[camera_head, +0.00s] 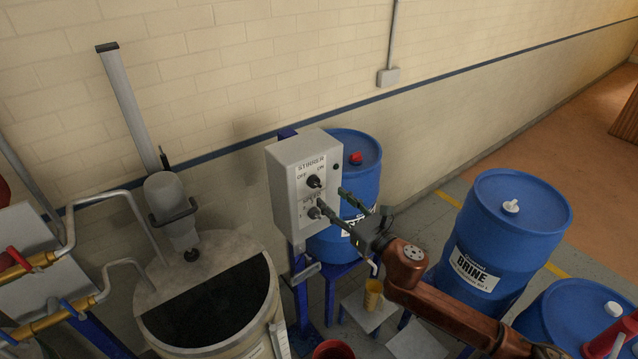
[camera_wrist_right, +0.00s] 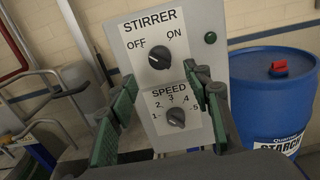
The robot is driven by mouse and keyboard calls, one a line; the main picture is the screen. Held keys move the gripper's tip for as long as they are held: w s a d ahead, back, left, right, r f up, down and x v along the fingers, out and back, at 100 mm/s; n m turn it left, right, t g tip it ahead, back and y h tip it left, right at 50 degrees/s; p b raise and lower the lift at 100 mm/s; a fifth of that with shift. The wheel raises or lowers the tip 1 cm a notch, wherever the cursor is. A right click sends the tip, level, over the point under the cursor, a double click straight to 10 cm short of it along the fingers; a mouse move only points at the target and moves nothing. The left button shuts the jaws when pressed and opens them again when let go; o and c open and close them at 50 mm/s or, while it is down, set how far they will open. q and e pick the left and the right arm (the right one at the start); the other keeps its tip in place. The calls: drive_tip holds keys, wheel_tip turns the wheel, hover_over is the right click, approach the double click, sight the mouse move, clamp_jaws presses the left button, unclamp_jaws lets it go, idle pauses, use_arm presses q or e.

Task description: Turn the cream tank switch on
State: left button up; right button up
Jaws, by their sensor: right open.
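My left gripper is not in view.
A green indicator (camera_wrist_right: 210,38) sits right of the stirrer knob. A grey stirrer motor (camera_head: 172,205) rises over the tank. Blue drums, including a starch drum (camera_head: 362,150) and a brine drum (camera_head: 507,225), stand right. A yellow cup (camera_head: 373,295) is below my right arm.

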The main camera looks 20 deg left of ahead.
sight(318, 186)
drive_tip(key=p+x, duration=0.1)
drive_tip(key=x, duration=0.6)
drive_tip(key=shift+w+a+p, duration=0.15)
drive_tip(key=shift+p, duration=0.15)
drive_tip(key=shift+c, duration=0.5)
drive_tip(key=c, duration=1.1)
drive_tip(key=shift+o, duration=0.2)
